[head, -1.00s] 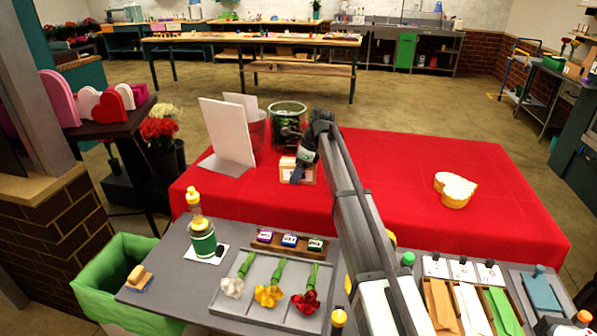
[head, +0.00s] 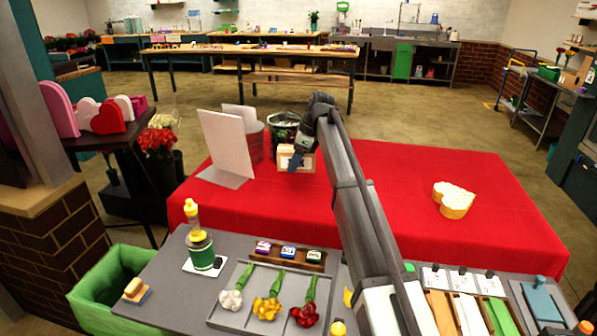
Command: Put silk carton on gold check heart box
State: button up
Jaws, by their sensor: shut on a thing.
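The silk carton (head: 284,157) is a small tan box with a pale front, left of centre in the head view. My gripper (head: 298,159) is shut on it and seems to hold it a little above the red cloth, with a dark finger across its front. The gold check heart box (head: 455,207) sits on the red cloth at the right, with a pale, patterned top that looks bare. My gripper and the carton are well to the left of it and slightly farther back.
White standing boards (head: 226,145) and a dark green bucket (head: 285,128) are close to the carton, left and behind. The red-covered table (head: 400,170) is clear between carton and heart box. The grey near bench (head: 165,275) holds flowers, bottles and small boxes.

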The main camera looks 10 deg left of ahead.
jog(key=shift+r, duration=0.8)
jog(key=w+d+m, duration=0.2)
jog(key=w+d, duration=0.3)
jog(key=d, duration=0.9)
notch_tip(320, 180, up, 4)
jog(key=m+t+h, duration=0.1)
jog(key=m+t, duration=0.3)
jog(key=m, duration=0.5)
send_over(451, 192)
jog(key=s+d, duration=0.1)
jog(key=shift+f, duration=4.8)
jog(key=shift+f, duration=0.15)
